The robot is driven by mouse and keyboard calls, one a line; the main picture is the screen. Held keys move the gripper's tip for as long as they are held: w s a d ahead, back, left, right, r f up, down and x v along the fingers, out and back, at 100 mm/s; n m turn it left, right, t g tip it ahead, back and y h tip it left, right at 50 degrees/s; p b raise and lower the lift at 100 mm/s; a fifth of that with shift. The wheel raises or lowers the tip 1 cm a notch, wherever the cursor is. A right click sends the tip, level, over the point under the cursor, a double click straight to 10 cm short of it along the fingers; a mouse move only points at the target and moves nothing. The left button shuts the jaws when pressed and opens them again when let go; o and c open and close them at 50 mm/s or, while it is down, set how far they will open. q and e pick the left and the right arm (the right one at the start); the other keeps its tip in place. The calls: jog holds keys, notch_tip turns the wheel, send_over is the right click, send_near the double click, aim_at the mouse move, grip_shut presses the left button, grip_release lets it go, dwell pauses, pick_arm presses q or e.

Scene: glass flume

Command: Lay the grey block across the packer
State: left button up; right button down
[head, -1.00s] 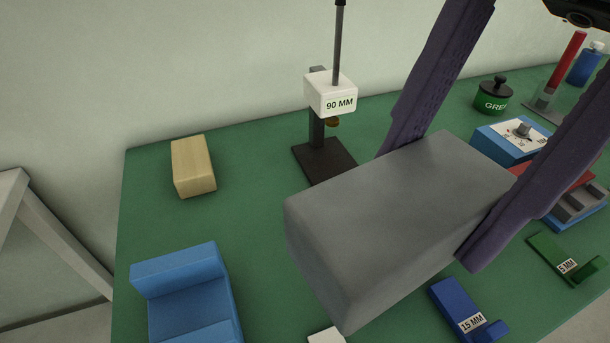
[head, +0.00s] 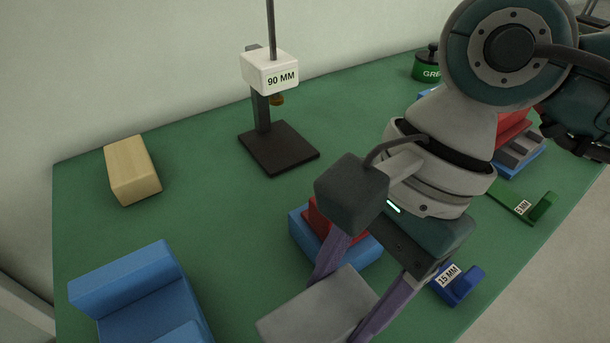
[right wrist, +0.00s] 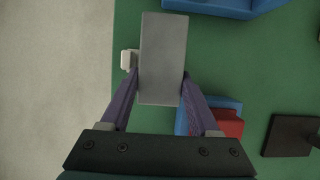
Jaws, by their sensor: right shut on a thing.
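The grey block (head: 318,310) is a plain slab between the two purple fingers of my right gripper (right wrist: 160,78), which is shut on it. In the head view it is at the bottom edge, partly cut off. In the right wrist view the block (right wrist: 163,50) extends beyond the fingertips over the green bench. I cannot tell whether it touches anything below. No label marks the packer; a pale wooden block (head: 132,172) lies apart at the back left, and a blue stepped piece (head: 125,275) stands at the front left. My left gripper is not in view.
A blue holder with a red piece (head: 318,218) is just behind the grey block. A gauge stand (head: 278,150) marked 90 MM is at the back. Blue 15 MM (head: 460,288) and green (head: 525,207) pieces are at right. Green bench (head: 205,195) is clear between the left pieces and stand.

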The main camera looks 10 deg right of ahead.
aim_at(341, 314)
jog(key=shift+f, duration=1.9)
jog(key=shift+f+b, duration=0.2)
jog(key=shift+b, duration=0.25)
jog(key=shift+c, duration=2)
grip_release()
jog(key=shift+r, duration=0.1)
